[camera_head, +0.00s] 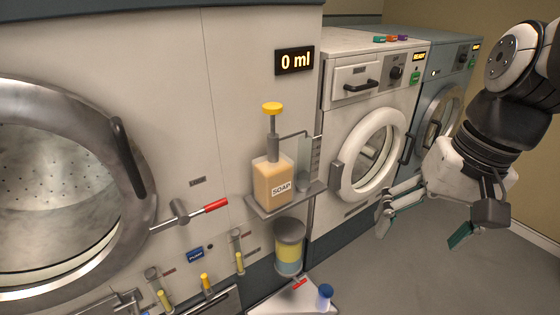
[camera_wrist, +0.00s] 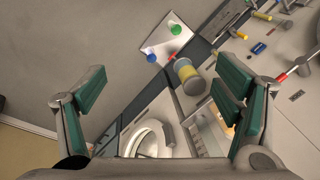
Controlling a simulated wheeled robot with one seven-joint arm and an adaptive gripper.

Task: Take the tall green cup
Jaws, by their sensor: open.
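A green round-topped object (camera_wrist: 179,30), which looks like the green cup seen from above, stands on a white tray (camera_wrist: 166,40) in the wrist view. Its height cannot be judged, and I do not see it in the head view. A blue-topped cup (camera_wrist: 151,58) is on the same tray; it also shows in the head view (camera_head: 325,296) at the bottom edge. My gripper (camera_head: 425,222) is open and empty, in the air in front of the white washer, right of and apart from the tray. Its spread green-padded fingers show in the wrist view (camera_wrist: 160,92).
A soap bottle (camera_head: 273,182) stands on a shelf (camera_head: 290,199) above a grey-and-yellow canister (camera_head: 289,248). A large machine with a round door (camera_head: 130,150) fills the left. A white washer (camera_head: 365,120) stands behind my gripper. Open floor (camera_head: 400,275) lies at lower right.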

